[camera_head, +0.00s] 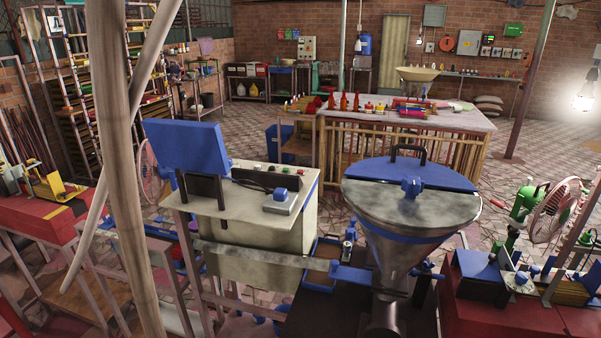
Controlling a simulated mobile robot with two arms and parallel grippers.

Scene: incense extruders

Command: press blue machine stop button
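The blue machine (255,235) stands in the middle foreground, with a pale cabinet and a raised blue panel (187,146). A large metal hopper (412,215) with a blue lid is at its right. On the cabinet top is a dark strip (262,181) with small coloured buttons near its right end. In front of it sits a small grey box with a blue knob (280,194). The buttons are too small to tell which one is the stop button. Neither of my grippers is in view.
A wooden pole (122,180) and a thin slanted pole stand at the left foreground. Red-topped benches with other machines (515,295) are at both sides. A long table (405,120) with bottles and cones stands behind. Patterned floor (555,155) is open at the right back.

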